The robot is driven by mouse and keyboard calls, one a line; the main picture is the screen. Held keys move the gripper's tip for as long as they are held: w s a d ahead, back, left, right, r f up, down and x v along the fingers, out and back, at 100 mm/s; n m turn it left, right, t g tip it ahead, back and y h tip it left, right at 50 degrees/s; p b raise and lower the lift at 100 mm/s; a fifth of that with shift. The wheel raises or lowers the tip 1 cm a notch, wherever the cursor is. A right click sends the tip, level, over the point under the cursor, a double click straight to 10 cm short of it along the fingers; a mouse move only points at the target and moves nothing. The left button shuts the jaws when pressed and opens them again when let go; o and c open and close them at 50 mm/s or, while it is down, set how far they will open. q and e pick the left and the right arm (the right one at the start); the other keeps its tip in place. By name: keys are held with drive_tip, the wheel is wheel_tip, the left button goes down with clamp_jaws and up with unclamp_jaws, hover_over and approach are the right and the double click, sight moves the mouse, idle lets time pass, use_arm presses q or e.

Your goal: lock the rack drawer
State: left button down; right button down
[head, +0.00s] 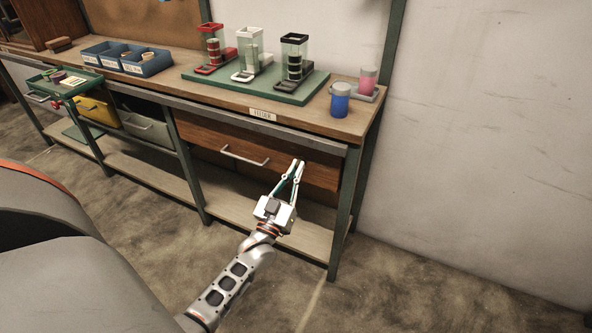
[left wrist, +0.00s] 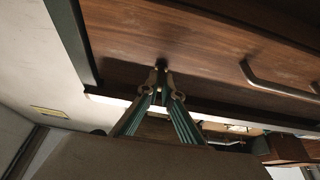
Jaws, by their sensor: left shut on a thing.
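The rack drawer (head: 215,138) is a wide brown wooden front with a metal bar handle (head: 245,156), under the right part of the bench. Its front looks nearly flush with the bench frame. The drawer front (left wrist: 200,50) and the handle (left wrist: 275,84) also show in the left wrist view. My left gripper (head: 298,165) is at the right part of the drawer front, right of the handle. In the left wrist view its fingertips (left wrist: 163,75) close together on a small dark lock piece (left wrist: 162,64) on the drawer front, mostly hidden by the tips. My right gripper is out of view.
The bench top (head: 190,78) carries a green mat (head: 262,92) with red, white and black stands, a blue cup (head: 340,100) and blue bins (head: 147,63). A bench leg (head: 343,215) stands right of my left gripper. A lower shelf (head: 240,220) runs below the drawer.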

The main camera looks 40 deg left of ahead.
use_arm(q)
drive_tip(key=c, duration=2.2)
unclamp_jaws()
drive_tip(key=shift+c, duration=0.2)
drive_tip(key=v, duration=1.2)
drive_tip(key=shift+r, duration=0.1)
